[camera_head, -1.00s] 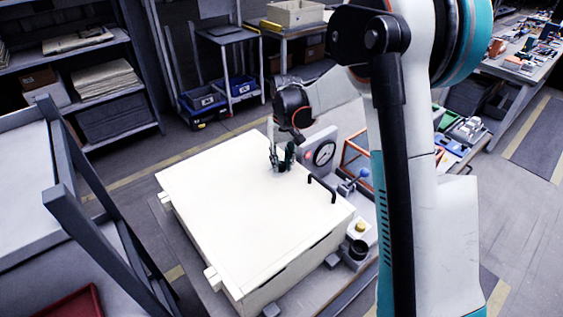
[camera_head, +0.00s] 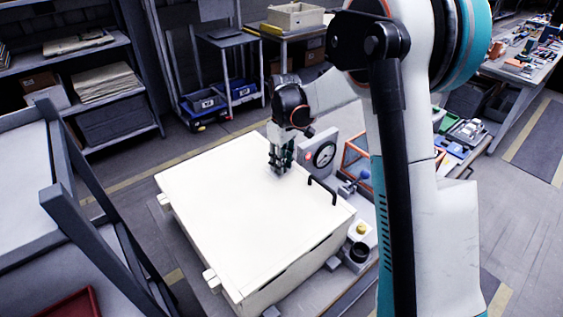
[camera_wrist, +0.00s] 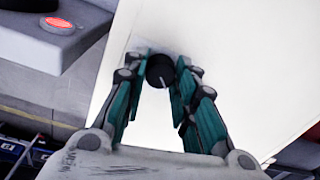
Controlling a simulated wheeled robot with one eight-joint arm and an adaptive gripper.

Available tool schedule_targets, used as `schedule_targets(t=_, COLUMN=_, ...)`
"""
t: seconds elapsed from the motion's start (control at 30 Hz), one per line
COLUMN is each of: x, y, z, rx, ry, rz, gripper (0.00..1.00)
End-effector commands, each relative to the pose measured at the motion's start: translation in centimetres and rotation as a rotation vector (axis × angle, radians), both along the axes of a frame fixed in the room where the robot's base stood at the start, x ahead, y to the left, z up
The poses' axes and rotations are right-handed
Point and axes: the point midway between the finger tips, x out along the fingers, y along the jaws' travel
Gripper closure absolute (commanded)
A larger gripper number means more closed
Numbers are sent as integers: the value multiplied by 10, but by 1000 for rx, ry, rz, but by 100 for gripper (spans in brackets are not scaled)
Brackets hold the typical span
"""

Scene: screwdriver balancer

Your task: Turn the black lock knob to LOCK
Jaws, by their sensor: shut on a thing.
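The black lock knob (camera_wrist: 160,70) is round, with a pale pointer line on its face, and stands on the white lid in the wrist view. In that view the line runs from the knob's centre toward my gripper's palm. My gripper (camera_wrist: 158,82) has its two green-padded fingers on either side of the knob, shut on it. In the head view my gripper (camera_head: 281,165) points down onto the far part of the large white box (camera_head: 235,215) and hides the knob. I see no LOCK marking in either view.
A black handle (camera_head: 322,190) rises from the lid right of my gripper. A grey panel with a round dial (camera_head: 324,154) stands close behind. A red button (camera_wrist: 57,24) shows at upper left in the wrist view. The lid's near part is clear.

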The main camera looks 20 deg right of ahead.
Motion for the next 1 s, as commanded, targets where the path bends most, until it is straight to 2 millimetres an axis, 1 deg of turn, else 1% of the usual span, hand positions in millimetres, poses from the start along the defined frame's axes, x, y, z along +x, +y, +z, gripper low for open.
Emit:
schedule_targets(t=0.4, x=0, y=0, z=0, rx=0, ry=0, rz=6, gripper=98)
schedule_targets(t=0.43, x=0, y=0, z=0, rx=0, ry=0, rz=6, gripper=68)
schedule_targets(t=0.5, x=0, y=0, z=0, rx=0, ry=0, rz=6, gripper=53)
schedule_targets(t=0.83, x=0, y=0, z=1, rx=0, ry=0, rz=5, gripper=53)
schedule_targets(t=0.93, x=0, y=0, z=6, rx=0, ry=0, rz=5, gripper=53)
schedule_targets(t=1.0, x=1, y=-1, z=14, rx=0, ry=0, rz=5, gripper=53)
